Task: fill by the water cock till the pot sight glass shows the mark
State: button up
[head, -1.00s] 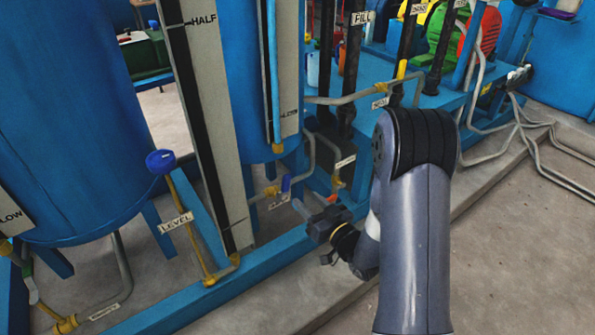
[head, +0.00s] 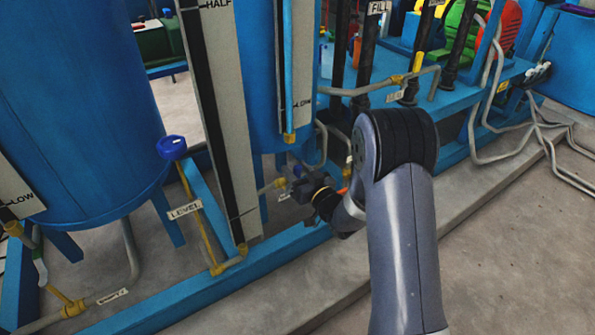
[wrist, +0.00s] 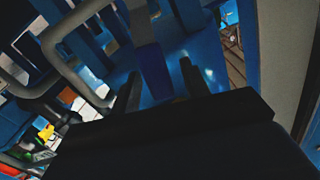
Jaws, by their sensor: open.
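My gripper (head: 286,180) is open at a small cock low on the pipe beside the middle tank. In the wrist view its fingers (wrist: 163,88) stand apart, with a dark blue handle (wrist: 152,70) showing between and beyond them; contact cannot be told. In the head view the gripper mostly hides this handle and its tag. A sight glass with a grey board (head: 302,70) marked LOW stands above, its tube blue down to the bottom. A nearer, taller gauge board (head: 228,130) marked HALF has a dark tube. I cannot tell which one is the pot's.
A blue round knob (head: 172,147) tops a yellow pipe tagged LEVEL (head: 185,210). A large blue tank (head: 80,110) stands at left. A dark pipe tagged FILL (head: 378,8) and a grey pipe run behind my arm.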

grip_shut()
dwell(0.3)
jog(key=shift+s+a+f+n+b, duration=0.15)
jog(key=shift+a+n+b, duration=0.2)
jog(key=shift+b, duration=0.45)
jog(key=shift+s+a+r+n+b, duration=0.25)
jog(key=shift+s+a+n+b, duration=0.15)
jog(key=shift+n+b, duration=0.45)
grip_release()
